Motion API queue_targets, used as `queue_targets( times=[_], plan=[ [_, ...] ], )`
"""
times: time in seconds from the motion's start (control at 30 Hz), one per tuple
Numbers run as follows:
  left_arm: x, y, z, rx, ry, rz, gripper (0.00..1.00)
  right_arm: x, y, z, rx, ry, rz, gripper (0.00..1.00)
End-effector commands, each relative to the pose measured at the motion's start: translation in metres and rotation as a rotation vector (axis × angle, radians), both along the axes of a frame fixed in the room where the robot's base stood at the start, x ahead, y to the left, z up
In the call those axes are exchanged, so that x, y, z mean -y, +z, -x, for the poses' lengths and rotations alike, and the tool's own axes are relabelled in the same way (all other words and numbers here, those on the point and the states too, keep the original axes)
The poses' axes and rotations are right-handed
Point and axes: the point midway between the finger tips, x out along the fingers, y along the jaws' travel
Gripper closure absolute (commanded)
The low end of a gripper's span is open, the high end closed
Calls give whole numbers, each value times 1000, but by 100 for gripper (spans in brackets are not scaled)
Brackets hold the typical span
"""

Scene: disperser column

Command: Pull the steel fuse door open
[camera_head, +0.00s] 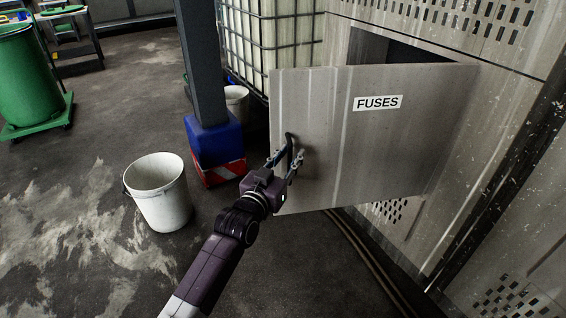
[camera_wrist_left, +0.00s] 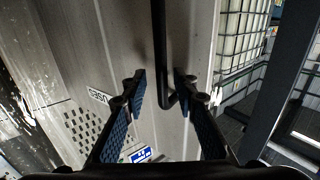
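The grey steel fuse door (camera_head: 370,130), marked with a white FUSES label (camera_head: 378,103), stands swung out from its cabinet, with a dark opening (camera_head: 390,48) showing behind its top edge. Its black bar handle (camera_head: 290,150) is near the free left edge. My left gripper (camera_head: 281,160) is at the handle's lower part. In the left wrist view the black handle (camera_wrist_left: 160,45) runs between the two spread fingers (camera_wrist_left: 163,86), with a visible gap on each side. The gripper looks open around the handle, not clamped. My right gripper is not in view.
A white bucket (camera_head: 158,195) stands on the floor left of my left arm. A post with a blue and red-white base (camera_head: 213,140) stands left of the door, with a caged white tank (camera_head: 270,40) behind. A green bin (camera_head: 28,80) is far left.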

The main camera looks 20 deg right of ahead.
Motion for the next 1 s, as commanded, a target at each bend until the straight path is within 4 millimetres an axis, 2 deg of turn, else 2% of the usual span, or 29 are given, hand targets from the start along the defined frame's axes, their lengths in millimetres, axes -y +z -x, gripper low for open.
queue_targets(
  times=[0.23,0.7,1.0],
  plan=[
    [-17,-1,17,-1,1,1,73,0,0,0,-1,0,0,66],
    [-72,-1,70,1,4,-1,73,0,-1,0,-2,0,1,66],
    [-85,0,84,0,5,0,73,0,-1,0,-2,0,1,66]
  ],
)
